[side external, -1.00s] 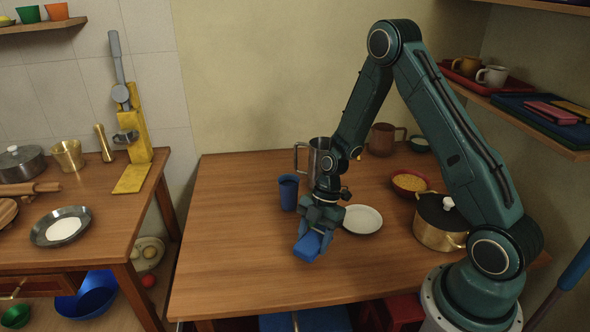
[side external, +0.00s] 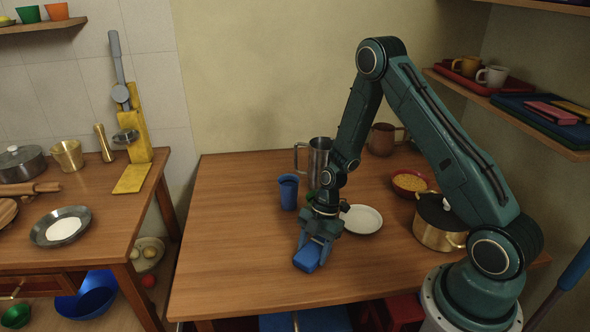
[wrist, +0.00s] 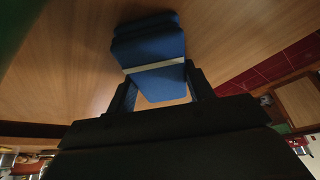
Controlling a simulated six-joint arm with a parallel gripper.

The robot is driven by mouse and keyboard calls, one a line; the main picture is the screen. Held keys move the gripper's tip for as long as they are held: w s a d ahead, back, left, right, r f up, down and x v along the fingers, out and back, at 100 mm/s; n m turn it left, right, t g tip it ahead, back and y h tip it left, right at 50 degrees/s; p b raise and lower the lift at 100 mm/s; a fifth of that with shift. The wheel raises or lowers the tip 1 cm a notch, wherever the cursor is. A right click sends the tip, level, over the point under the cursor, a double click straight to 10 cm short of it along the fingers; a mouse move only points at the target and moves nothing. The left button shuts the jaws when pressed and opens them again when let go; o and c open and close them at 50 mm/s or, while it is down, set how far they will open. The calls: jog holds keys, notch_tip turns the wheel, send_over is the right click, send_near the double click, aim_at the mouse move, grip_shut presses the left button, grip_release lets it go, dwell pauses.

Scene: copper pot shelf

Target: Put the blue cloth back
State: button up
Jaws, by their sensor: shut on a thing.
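The blue cloth (side external: 307,259) is a small folded bundle with a pale band across it, which shows in the wrist view (wrist: 152,60). My gripper (side external: 316,244) is shut on the cloth, one finger on each side of it. In the wrist view my gripper (wrist: 160,92) has the cloth between its fingers, with part of it reaching out beyond them. The cloth is low over the front middle of the wooden table (side external: 230,255); I cannot tell whether it touches the tabletop.
Behind my gripper stand a blue cup (side external: 288,192), a metal mug (side external: 315,160) and a white plate (side external: 361,219). A lidded brass pot (side external: 440,225) and a red bowl (side external: 409,182) are to the right. The table's left and front areas are clear. A wall shelf (side external: 470,88) is at right.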

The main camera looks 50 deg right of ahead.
jog(key=o, duration=0.9)
jog(key=shift+o, duration=0.2)
jog(key=shift+r, duration=0.15)
jog(key=v, duration=1.2)
jog(key=shift+r, duration=0.1)
